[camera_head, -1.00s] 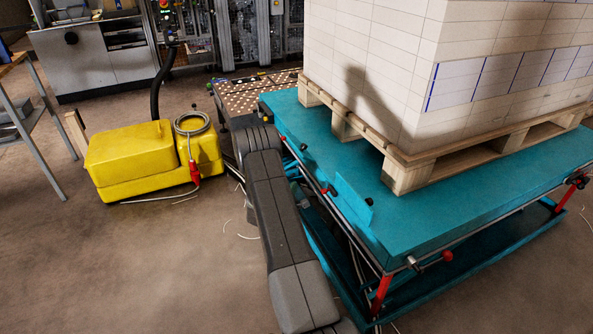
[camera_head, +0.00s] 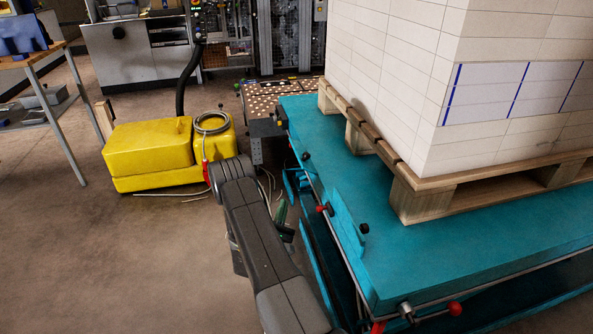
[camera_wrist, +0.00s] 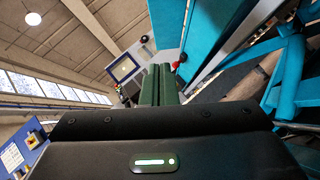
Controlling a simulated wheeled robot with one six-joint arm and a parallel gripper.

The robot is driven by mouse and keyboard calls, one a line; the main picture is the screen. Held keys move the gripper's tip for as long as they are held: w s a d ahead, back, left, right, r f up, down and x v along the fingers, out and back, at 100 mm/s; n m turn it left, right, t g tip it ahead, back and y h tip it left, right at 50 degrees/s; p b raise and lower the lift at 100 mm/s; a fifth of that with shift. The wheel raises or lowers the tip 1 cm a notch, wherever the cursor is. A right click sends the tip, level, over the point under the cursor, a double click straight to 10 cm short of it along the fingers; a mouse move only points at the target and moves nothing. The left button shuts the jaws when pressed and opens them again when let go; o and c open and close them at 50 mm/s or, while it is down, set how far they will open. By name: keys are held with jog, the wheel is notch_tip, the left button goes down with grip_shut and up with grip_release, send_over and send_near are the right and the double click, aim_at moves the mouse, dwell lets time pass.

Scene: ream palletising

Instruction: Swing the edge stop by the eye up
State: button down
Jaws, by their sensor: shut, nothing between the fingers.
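The edge stop (camera_head: 349,222) is a small teal plate at the left edge of the teal lift table (camera_head: 440,252). It stands against the edge with black knobs near its ends; I cannot make out its eye. A red knob (camera_head: 323,208) sits beside it on the side rail. My gripper (camera_head: 281,213) is partly hidden behind my arm, left of the table edge and apart from the stop. In the wrist view my gripper's green fingers (camera_wrist: 158,84) are together and empty. A red knob (camera_wrist: 182,57) shows just beyond them, near teal panels.
A pallet (camera_head: 430,197) loaded with white reams (camera_head: 400,70) stands on the lift table. A yellow machine (camera_head: 150,155) with a coiled hose is at the left, near a perforated table (camera_head: 270,98). Floor is clear at the lower left.

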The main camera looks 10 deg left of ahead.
jog(key=s+d+r+x, duration=0.1)
jog(key=d+x, duration=0.1)
jog(key=x, duration=1)
jog(key=shift+r+p, duration=0.35)
jog(key=shift+r, duration=0.3)
jog(key=shift+w+r+m+g+h, duration=0.15)
jog(key=shift+m+g+h, duration=0.15)
jog(key=shift+m+h, duration=0.35)
